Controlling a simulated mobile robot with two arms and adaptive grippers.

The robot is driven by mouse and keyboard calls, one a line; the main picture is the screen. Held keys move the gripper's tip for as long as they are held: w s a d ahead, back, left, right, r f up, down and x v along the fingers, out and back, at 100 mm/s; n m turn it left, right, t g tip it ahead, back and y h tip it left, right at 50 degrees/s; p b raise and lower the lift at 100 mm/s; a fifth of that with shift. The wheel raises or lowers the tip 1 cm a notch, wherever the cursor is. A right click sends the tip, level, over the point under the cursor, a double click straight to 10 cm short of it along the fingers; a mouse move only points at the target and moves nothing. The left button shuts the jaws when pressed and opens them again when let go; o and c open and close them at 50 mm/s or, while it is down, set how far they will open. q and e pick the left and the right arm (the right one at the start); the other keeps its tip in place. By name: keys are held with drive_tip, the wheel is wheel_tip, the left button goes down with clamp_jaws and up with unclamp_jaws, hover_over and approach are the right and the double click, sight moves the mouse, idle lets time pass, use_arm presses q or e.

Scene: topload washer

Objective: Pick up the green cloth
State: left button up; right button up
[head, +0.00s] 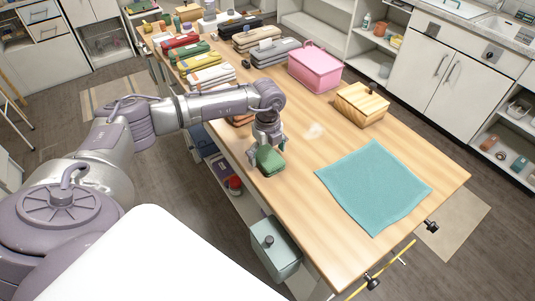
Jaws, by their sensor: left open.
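The green cloth (270,160) is a small folded bundle on the wooden table (300,205), close to its left edge. My left gripper (266,150) is directly above the cloth, pointing down, with its fingers open around or just over it. Whether the fingers touch the cloth is hard to tell at this size. My left arm comes in from the left and bends down at the wrist. My right gripper is not in view.
A flat teal cloth (375,185) lies to the right. A wooden box (361,104) and a pink basket (315,67) stand farther back. Several folded stacks, such as grey cloths (275,52), fill the far end. The table front is clear.

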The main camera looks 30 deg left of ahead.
sight(270, 152)
use_arm(q)
drive_tip(key=shift+f, duration=0.35)
drive_tip(key=c, duration=1.1)
drive_tip(key=shift+c, duration=0.2)
drive_tip(key=shift+r, duration=0.5)
drive_tip(key=r+b, duration=0.1)
drive_tip(key=w+r+b, duration=0.1)
drive_tip(key=r, duration=0.1)
drive_tip(key=shift+d+r, duration=0.15)
drive_tip(key=shift+r, duration=0.05)
drive_tip(key=w+d+r+b, duration=0.1)
drive_tip(key=w+r+b, duration=0.3)
drive_tip(key=w, duration=0.6)
drive_tip(key=shift+w+d+r, duration=0.25)
drive_tip(key=shift+r, duration=1.1)
